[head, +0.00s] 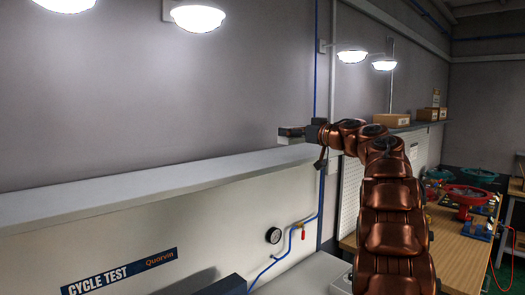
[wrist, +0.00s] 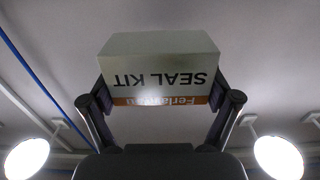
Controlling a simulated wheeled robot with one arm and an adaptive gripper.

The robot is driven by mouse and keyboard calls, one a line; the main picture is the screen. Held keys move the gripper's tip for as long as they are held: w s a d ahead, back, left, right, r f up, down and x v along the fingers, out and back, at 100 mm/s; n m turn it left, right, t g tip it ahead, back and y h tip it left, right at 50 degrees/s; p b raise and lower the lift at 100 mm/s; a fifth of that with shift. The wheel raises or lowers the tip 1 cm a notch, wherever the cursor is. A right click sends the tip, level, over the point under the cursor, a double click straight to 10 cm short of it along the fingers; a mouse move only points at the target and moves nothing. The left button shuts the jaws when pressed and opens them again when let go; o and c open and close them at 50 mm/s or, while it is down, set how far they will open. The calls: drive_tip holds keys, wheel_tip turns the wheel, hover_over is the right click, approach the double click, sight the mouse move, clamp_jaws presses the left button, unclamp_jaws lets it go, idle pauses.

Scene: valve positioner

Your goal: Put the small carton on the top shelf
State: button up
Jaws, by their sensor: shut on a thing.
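The small carton (wrist: 158,62) is a pale box with "SEAL KIT" printed on it and an orange band, seen upside down in the wrist view. My gripper (wrist: 160,97) is shut on it, one finger at each side. In the head view my gripper (head: 292,131) reaches left from my arm, and a little of the carton (head: 284,140) shows pale beneath the dark fingers. A long grey shelf (head: 120,190) runs along the top of the "CYCLE TEST" panel. The carton shows at this shelf's far end; I cannot tell whether they touch.
Brown boxes (head: 391,120) stand on another shelf further right. Wall lamps (head: 198,18) hang above. A gauge (head: 273,235) and blue pipe (head: 290,240) are on the panel. A wooden bench (head: 460,245) holds red and teal valves. The long grey shelf's visible top looks clear.

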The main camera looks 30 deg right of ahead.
hover_over(265, 159)
drive_tip(key=shift+f+b, duration=0.45)
drive_tip(key=shift+f, duration=0.05)
drive_tip(key=shift+a+f+b, duration=0.1)
drive_tip(key=shift+f+b, duration=0.3)
drive_tip(key=shift+f, duration=1.3)
drive_tip(key=shift+f, duration=0.1)
drive_tip(key=o, duration=1)
drive_tip(key=shift+f, duration=0.1)
drive_tip(key=shift+s, duration=0.3)
drive_tip(key=s, duration=0.3)
drive_tip(key=s+d+b, duration=0.1)
drive_tip(key=s, duration=0.3)
drive_tip(key=s+b, duration=0.1)
drive_tip(key=s, duration=0.3)
drive_tip(key=shift+s+d+r, duration=0.2)
drive_tip(key=shift+d, duration=0.1)
